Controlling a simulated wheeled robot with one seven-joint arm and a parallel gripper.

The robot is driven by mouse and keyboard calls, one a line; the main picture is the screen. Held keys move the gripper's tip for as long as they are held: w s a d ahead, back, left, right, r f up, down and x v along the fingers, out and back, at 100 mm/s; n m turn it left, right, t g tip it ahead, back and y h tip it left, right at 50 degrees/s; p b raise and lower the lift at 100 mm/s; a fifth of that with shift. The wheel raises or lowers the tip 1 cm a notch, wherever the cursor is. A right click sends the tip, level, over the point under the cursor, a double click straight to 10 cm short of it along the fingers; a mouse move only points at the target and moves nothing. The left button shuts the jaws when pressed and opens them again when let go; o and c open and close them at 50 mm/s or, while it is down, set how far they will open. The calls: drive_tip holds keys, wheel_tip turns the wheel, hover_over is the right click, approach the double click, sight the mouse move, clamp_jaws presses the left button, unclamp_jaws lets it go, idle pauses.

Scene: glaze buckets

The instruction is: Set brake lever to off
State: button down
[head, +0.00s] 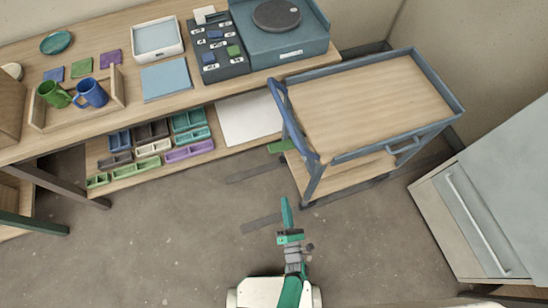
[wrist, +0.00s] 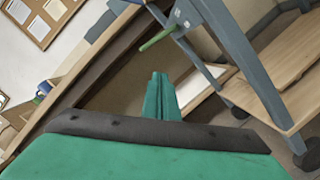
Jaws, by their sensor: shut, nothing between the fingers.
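The brake lever is a green bar (head: 280,146) low on the near left corner of the blue-framed cart (head: 462,108). In the wrist view the lever (wrist: 157,39) sticks out to the left from a grey-blue cart post (wrist: 222,45). Small markings on the post beside it are too small to read. My gripper (head: 286,203) is teal and stands over the floor, in front of the cart and apart from it. In the wrist view its fingers (wrist: 158,82) are together and empty, below the lever in the picture and not touching it.
The workbench (head: 190,98) runs along the left, with mugs, trays and a wheel unit on top and coloured bins on its lower shelf. A grey cabinet (head: 455,215) stands at the right. The floor (head: 180,225) before the bench is clear. The cart has a blue push handle (head: 292,118).

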sight(283, 146)
drive_tip(key=w+a+f+n+t+y, duration=0.1)
drive_tip(key=w+a+f+n+y, duration=0.15)
drive_tip(key=w+n, duration=0.65)
drive_tip(key=w+a+r, duration=0.1)
drive_tip(key=w+r, duration=0.5)
drive_tip(key=w, duration=0.4)
drive_tip(key=shift+a+r+n, duration=0.3)
drive_tip(key=shift+n, duration=0.1)
drive_tip(key=shift+y, duration=0.45)
